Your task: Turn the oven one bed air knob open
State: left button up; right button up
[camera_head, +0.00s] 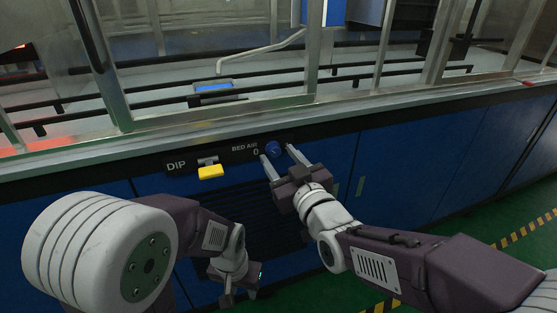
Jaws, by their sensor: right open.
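The bed air knob (273,148) is a small round blue knob on the dark front panel, beside the white label "BED AIR 0" (246,149). My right gripper (278,152) is open, with one finger on each side of the knob. Whether the fingers touch the knob cannot be told. My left gripper (238,298) hangs low in front of the blue cabinet front, well below the panel and away from the knob. Its fingers are small and dark, and its opening is unclear.
A yellow handle (210,172) labelled "DIP" sticks out left of the knob. A grey ledge and metal window frames (312,50) run above the panel. Blue cabinet doors (400,165) are below. The green floor (520,215) with a striped line is at right.

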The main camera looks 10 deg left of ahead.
jog(key=shift+w+a, duration=0.35)
jog(key=shift+w, duration=0.1)
grip_shut()
jog(key=shift+m, duration=0.3)
jog(key=m+b, duration=0.2)
jog(key=shift+f+m, duration=0.15)
jog(key=shift+m, duration=0.25)
jog(key=m+b, duration=0.2)
jog(key=m, duration=0.3)
jog(key=shift+m+b, duration=0.3)
jog(key=shift+b, duration=0.05)
jog(key=m+b, duration=0.2)
jog(key=m, duration=0.2)
jog(key=shift+f+m+t+b, duration=0.1)
jog(key=shift+m+t+b, duration=0.2)
jog(key=shift+m+t, duration=0.1)
jog(key=shift+m+b, duration=1.3)
jog(key=shift+m, duration=1)
